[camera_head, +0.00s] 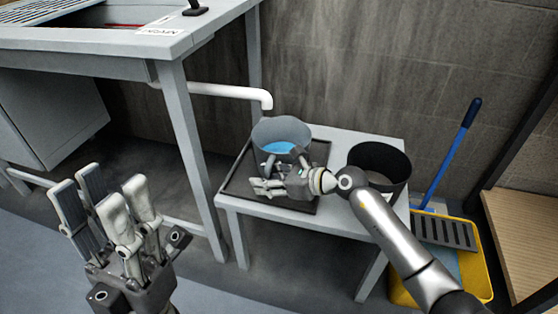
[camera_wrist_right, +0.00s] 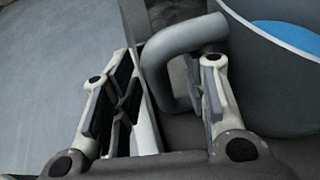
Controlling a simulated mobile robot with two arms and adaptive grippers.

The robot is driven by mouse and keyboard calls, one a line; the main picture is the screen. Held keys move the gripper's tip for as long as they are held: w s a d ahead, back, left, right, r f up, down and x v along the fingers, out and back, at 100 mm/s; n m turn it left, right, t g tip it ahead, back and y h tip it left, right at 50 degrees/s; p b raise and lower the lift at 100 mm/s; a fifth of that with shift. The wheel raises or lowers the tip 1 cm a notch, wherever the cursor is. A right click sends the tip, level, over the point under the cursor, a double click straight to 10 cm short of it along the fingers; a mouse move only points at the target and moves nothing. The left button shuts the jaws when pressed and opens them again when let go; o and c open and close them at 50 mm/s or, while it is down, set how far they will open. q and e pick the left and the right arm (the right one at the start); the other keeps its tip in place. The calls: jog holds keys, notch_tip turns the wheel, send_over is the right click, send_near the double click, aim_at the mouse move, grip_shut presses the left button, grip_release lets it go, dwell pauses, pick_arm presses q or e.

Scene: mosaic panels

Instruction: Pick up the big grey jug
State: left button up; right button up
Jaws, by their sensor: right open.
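The big grey jug (camera_head: 281,132) stands on a dark tray on a low grey table, with blue showing inside it. In the right wrist view the jug's wall (camera_wrist_right: 262,85) is at the right, and its grey handle (camera_wrist_right: 183,40) reaches in between my fingers. My right gripper (camera_head: 268,180) is at the near side of the jug. It is open, with its fingers on either side of the handle (camera_wrist_right: 160,95); I cannot tell whether they touch it. My left gripper (camera_head: 108,200) is open and empty at the lower left, away from the table.
A black bucket (camera_head: 378,165) stands right of the jug on the low table (camera_head: 335,222). The dark tray (camera_head: 240,183) lies under the jug. A white pipe (camera_head: 235,91) ends above it. A taller bench (camera_head: 110,42) is at left, a yellow mop bucket (camera_head: 470,270) at right.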

grip_shut()
dwell(0.4)
jog(key=shift+w+r, duration=0.1)
jog(key=shift+r, duration=0.15)
